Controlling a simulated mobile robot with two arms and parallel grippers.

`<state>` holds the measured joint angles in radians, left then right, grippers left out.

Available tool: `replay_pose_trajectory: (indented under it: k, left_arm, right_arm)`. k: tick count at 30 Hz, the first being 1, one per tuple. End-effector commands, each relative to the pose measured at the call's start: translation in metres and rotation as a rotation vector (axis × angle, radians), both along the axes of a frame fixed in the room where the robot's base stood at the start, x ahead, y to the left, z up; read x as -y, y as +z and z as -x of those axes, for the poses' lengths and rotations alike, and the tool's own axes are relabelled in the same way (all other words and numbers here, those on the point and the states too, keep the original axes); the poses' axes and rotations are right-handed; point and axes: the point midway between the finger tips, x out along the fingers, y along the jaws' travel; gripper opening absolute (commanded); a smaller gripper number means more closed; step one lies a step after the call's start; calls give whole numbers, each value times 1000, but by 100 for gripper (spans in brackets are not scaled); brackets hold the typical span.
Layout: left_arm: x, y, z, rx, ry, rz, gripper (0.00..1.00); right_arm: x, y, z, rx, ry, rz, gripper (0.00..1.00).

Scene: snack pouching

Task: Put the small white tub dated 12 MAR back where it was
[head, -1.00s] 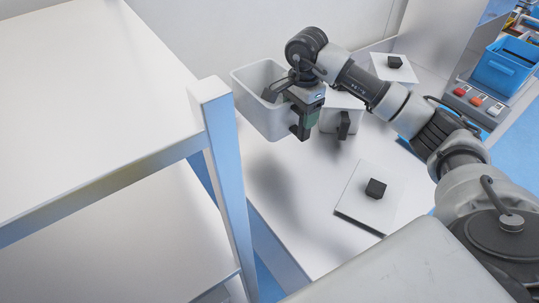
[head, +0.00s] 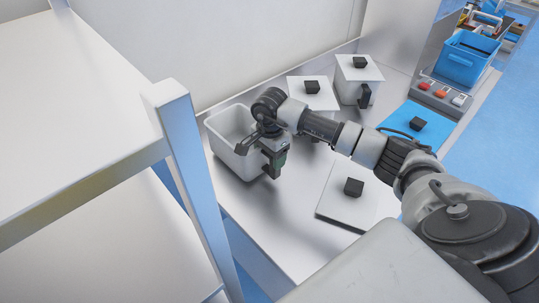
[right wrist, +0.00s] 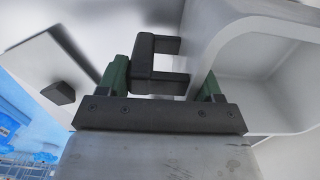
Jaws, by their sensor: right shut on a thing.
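The open white tub (head: 216,151) is at the left of the worktop in the head view. In the right wrist view its wall (right wrist: 203,40) fills the upper right. No date label shows. My right gripper (head: 271,164) is at the tub's right side. In the right wrist view its green-padded fingers (right wrist: 164,88) are on either side of the tub's black handle (right wrist: 145,68), shut on it. The tub looks upright and without a lid. I cannot tell whether its base touches the worktop. My left gripper is not in view.
A white lid with black knob (head: 340,205) lies on the worktop (head: 275,225). Behind stand a lidded white tub (head: 352,90) and another white lid (head: 298,88). A shelf post (head: 185,160) stands close left of the held tub. A blue bin (head: 460,65) is far right.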

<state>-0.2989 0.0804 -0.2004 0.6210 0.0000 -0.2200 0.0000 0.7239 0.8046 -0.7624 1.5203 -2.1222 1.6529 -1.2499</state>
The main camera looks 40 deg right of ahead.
Motion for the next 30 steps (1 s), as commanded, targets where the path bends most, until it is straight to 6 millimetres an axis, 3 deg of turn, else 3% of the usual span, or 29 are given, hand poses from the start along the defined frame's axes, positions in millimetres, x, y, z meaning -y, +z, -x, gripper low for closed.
replay_pose_trajectory:
  k: [3,13,14,18,30]
  left_arm:
    - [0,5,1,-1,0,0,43]
    - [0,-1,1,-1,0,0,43]
    - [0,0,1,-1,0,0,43]
    - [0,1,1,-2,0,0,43]
    - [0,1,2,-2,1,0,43]
  right_arm:
    - [0,-11,0,1,1,0,15]
    - [0,-16,0,2,1,1,15]
    - [0,-15,0,0,1,1,69]
    - [0,-15,0,0,1,1,90]
    - [0,-8,-1,3,1,1,91]
